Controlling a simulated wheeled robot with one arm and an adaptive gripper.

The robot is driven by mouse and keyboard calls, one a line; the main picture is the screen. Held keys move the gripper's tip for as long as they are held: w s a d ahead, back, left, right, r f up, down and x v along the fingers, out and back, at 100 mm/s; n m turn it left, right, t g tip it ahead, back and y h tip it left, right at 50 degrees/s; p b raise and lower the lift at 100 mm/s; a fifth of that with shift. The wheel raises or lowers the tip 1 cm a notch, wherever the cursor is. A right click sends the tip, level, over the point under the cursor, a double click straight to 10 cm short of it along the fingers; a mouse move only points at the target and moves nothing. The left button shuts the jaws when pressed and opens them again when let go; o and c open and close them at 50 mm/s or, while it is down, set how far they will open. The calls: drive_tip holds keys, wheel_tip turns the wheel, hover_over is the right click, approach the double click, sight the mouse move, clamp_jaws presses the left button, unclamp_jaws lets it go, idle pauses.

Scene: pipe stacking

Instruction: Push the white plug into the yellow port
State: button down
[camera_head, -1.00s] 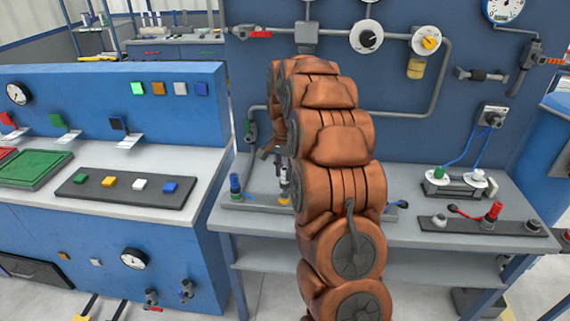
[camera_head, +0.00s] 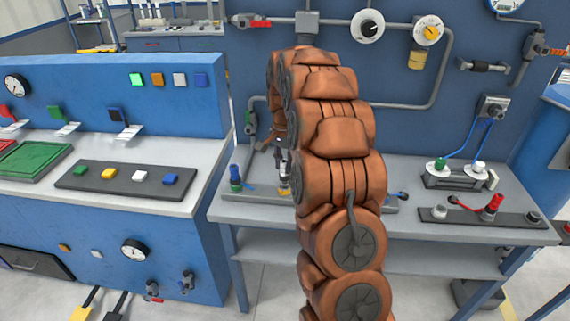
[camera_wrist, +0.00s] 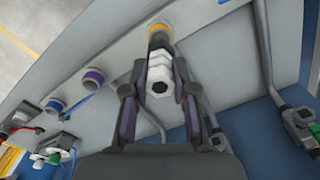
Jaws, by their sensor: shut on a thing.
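In the wrist view, the white plug (camera_wrist: 160,75) is a white hex-sided piece with a dark hole in its near end. My gripper (camera_wrist: 160,90) is shut on it, one dark finger on each side. The plug's dark far end (camera_wrist: 158,42) lies in line with the yellow port (camera_wrist: 160,29) and overlaps it in the picture; I cannot tell how deep it sits. In the head view, the white plug stands upright over the yellow port (camera_head: 284,190), just left of my arm, which hides part of the bench there.
A purple port (camera_wrist: 92,77) and a blue port (camera_wrist: 56,105) share the grey plate. A board with a red plug (camera_head: 493,204) lies to the right. A blue console (camera_head: 100,200) stands close on the left.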

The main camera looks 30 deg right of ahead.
sight(284, 171)
drive_tip(key=shift+f+b, duration=0.95)
drive_tip(key=shift+f, duration=0.7)
idle(1.1)
drive_tip(key=c, duration=0.9)
unclamp_jaws()
drive_tip(key=shift+o, duration=0.2)
drive_tip(key=shift+r, duration=0.1)
wheel_tip(284, 171, up, 11)
drive_tip(key=shift+r, duration=0.45)
